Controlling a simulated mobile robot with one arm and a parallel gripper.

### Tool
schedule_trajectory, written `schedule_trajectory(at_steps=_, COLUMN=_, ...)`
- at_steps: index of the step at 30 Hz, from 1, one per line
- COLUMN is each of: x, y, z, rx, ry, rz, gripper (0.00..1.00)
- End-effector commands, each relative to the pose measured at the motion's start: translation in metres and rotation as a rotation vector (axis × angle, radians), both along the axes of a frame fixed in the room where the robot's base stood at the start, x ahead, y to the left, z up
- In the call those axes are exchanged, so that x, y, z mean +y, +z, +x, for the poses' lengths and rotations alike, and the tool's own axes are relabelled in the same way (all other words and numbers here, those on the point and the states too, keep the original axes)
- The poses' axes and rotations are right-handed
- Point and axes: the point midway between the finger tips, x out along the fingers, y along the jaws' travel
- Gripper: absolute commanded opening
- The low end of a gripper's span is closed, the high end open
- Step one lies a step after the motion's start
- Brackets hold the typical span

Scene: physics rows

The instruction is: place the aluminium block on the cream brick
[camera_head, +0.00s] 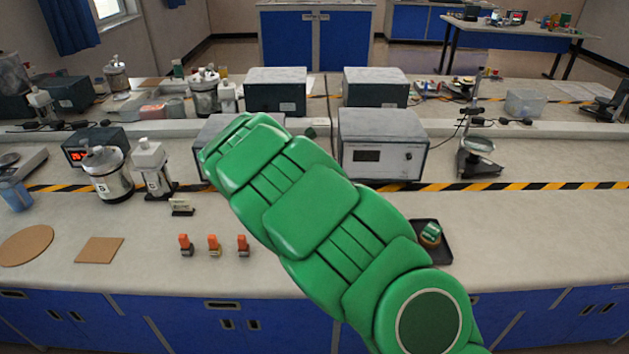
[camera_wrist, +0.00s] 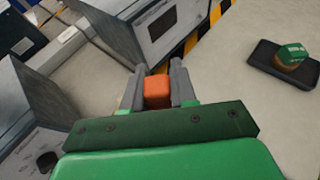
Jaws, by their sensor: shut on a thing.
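My gripper (camera_wrist: 157,88) is shut on a small orange block-shaped thing (camera_wrist: 157,92). Only its orange part shows; I cannot tell whether it is the top of the aluminium block. In the head view my gripper is hidden behind my green arm.
A dark tray (camera_head: 445,252) at the right holds a green-topped item (camera_head: 431,232). Grey instrument boxes, one with a display (camera_head: 382,145), stand behind my arm. A round cork mat (camera_head: 25,244) and a square one (camera_head: 99,250) lie at the left. The front right bench is clear.

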Motion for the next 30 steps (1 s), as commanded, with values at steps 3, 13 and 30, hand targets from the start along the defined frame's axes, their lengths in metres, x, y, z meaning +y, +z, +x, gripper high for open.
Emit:
schedule_trajectory(at_steps=3, x=-0.001, y=-0.005, z=0.008, rx=0.003, ry=-0.001, rz=0.0, gripper=0.0)
schedule_trajectory(at_steps=13, x=0.004, y=-0.021, z=0.041, rx=0.003, ry=-0.004, rz=0.0, gripper=0.0)
schedule_trajectory(at_steps=30, x=0.012, y=-0.048, z=0.094, rx=0.001, ry=-0.003, rz=0.001, gripper=0.0)
